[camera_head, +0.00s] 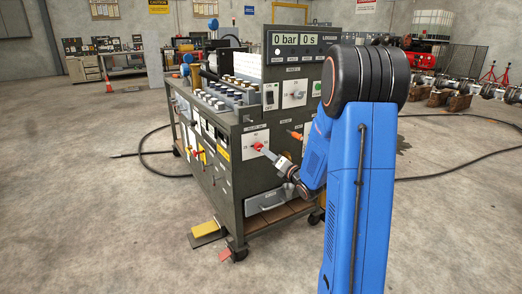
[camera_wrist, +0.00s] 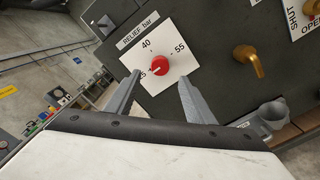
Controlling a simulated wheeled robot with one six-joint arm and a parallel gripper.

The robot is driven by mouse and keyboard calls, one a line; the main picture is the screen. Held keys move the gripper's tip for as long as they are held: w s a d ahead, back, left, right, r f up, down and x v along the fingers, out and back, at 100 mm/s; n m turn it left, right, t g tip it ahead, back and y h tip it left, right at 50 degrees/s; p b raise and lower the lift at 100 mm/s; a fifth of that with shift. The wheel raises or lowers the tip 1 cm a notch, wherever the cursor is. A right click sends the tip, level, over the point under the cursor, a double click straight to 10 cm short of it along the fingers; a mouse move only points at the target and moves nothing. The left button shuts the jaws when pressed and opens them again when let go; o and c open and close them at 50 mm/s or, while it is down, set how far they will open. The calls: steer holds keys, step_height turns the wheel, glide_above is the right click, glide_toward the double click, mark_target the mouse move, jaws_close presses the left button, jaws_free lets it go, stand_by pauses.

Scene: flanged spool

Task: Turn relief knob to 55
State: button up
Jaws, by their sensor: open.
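The red relief knob (camera_wrist: 159,68) sits on a white plate (camera_wrist: 166,42) marked "RELIEF bar", with 40 at the top and 55 at the right. A small pale mark on the knob appears to face that left mark. My gripper (camera_wrist: 160,77) is open, one finger on each side of the knob, apart from it. In the head view the knob (camera_head: 259,147) is on the cart's front panel, with my gripper (camera_head: 270,155) just at its right.
An orange-yellow handle (camera_wrist: 249,60) stands out from the panel right of the plate. A grey cylindrical part (camera_wrist: 272,112) is below it. The cart's display (camera_head: 295,40) reads 0 bar and 0 s. A drawer (camera_head: 268,199) is below the knob. A hose (camera_head: 150,152) lies on the floor.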

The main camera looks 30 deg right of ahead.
mark_target(260, 148)
steer(key=w, duration=0.8)
steer(key=shift+w+a, duration=0.15)
steer(key=shift+w, duration=0.25)
steer(key=c, duration=1.1)
